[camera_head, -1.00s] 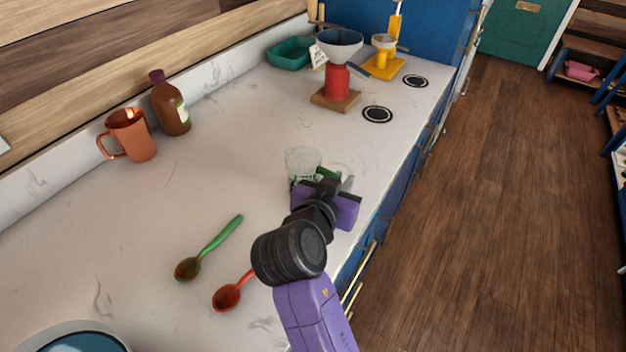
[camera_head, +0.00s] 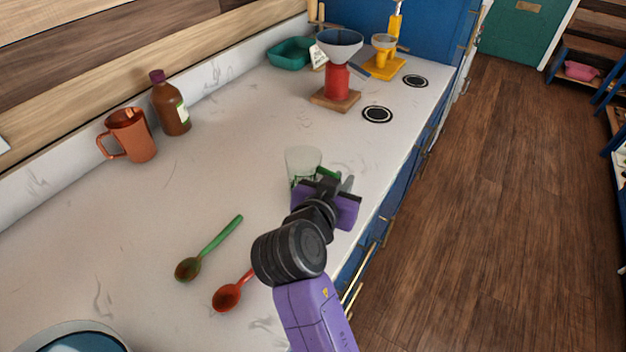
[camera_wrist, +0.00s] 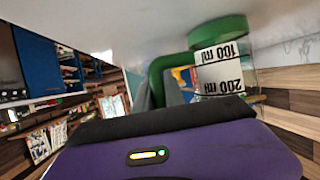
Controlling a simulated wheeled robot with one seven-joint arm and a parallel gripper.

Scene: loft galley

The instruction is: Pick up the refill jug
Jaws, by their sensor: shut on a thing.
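The refill jug (camera_head: 303,163) is a clear measuring jug with a green handle, upright on the pale counter in the head view. In the wrist view the jug (camera_wrist: 222,70) appears upside down, with its green base at the top and 100 ml and 200 ml marks. My gripper (camera_head: 332,182) is at the jug's right side, shut on its green handle (camera_wrist: 160,75). My gripper partly hides the handle and the jug's lower right in the head view. I cannot tell whether the base touches the counter.
A green spoon (camera_head: 208,250) and a red spoon (camera_head: 230,296) lie nearer on the counter. A copper mug (camera_head: 130,136) and brown bottle (camera_head: 170,105) stand along the wall. A red stand with a funnel (camera_head: 338,80) is farther back. The counter's front edge is close at right.

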